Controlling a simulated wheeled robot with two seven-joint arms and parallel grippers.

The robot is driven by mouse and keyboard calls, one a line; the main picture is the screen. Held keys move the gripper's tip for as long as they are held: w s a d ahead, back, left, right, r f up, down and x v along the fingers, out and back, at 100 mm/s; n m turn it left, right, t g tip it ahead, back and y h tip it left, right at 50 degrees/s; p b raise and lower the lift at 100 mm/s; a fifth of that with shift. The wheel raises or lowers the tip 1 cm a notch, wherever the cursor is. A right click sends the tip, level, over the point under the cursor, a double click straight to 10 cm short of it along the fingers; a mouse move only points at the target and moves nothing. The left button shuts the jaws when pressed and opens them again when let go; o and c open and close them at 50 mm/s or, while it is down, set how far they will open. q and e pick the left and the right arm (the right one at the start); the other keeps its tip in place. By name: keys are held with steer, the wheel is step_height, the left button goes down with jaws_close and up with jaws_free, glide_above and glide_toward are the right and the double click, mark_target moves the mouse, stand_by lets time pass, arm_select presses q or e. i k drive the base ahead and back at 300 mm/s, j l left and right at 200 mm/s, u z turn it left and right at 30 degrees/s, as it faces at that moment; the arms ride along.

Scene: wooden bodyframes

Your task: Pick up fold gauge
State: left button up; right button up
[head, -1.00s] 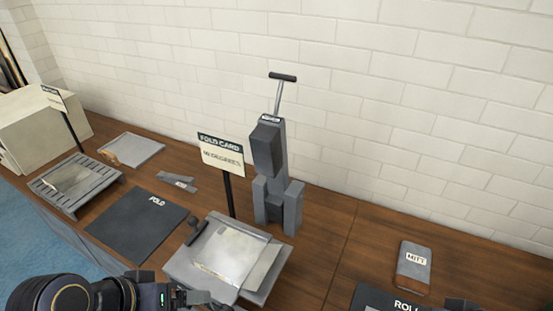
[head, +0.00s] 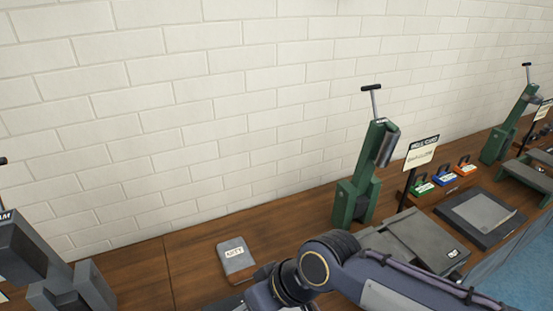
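I cannot make out a fold gauge in the head view now. My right arm comes in from the lower right and crosses the bottom middle, over the front of the bench. Its gripper is not visible, as the arm runs off the bottom edge. My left arm and gripper are out of view. Part of a grey press-like stand (head: 60,275) shows at the lower left, cut off by the picture edge.
On the wooden bench (head: 200,230) lies a grey mitt block (head: 236,262). A green press (head: 358,185) stands behind my arm. To its right are a sign card (head: 421,155), a grey slab (head: 425,240), small coloured blocks (head: 444,179) and a dark tray (head: 460,228). A white brick wall (head: 200,120) is behind.

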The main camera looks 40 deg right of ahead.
mark_target(441, 179)
steer(key=z, duration=2.8)
steer(key=u, duration=3.45)
steer(key=k+l, duration=0.25)
steer(key=k, duration=0.2)
steer(key=k+l, duration=0.25)
steer(key=k, duration=0.2)
steer(key=k+l+z, duration=0.1)
steer(key=k+l, duration=0.15)
steer(key=k, duration=0.2)
steer(key=k+l, duration=0.15)
steer(key=l, duration=0.25)
steer(key=k+l, duration=0.15)
steer(key=l, duration=0.25)
steer(key=k+l, duration=0.15)
steer(key=l, duration=0.25)
steer(key=k+l+z, duration=0.1)
steer(key=l, duration=0.3)
steer(key=k+l, duration=0.2)
steer(key=l, duration=0.2)
steer(key=k+l, duration=0.15)
steer(key=l, duration=0.25)
steer(key=k+l, duration=0.15)
steer(key=l, duration=0.3)
